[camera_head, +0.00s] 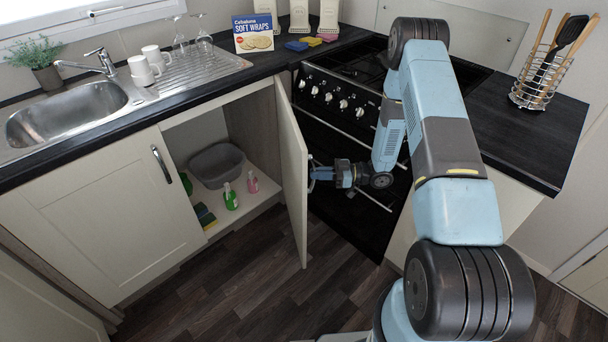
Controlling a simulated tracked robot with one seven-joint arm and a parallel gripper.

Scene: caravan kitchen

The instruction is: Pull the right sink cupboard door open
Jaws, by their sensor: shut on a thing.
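The right sink cupboard door (292,160) is cream and stands swung well out from the cupboard, nearly edge-on in the head view. My gripper (314,174) is at the door's outer face, on the side toward the oven, shut on the door handle. The handle is mostly hidden by the fingers and the door edge. The open cupboard shows a white shelf (262,197) with a grey basin (217,165), a green bottle (230,197), a pink bottle (252,182) and sponges (205,216).
The left cupboard door (110,205) is closed, with a dark handle (161,164). The black oven (345,205) stands close behind my gripper. The wood floor (240,285) before the cupboard is clear.

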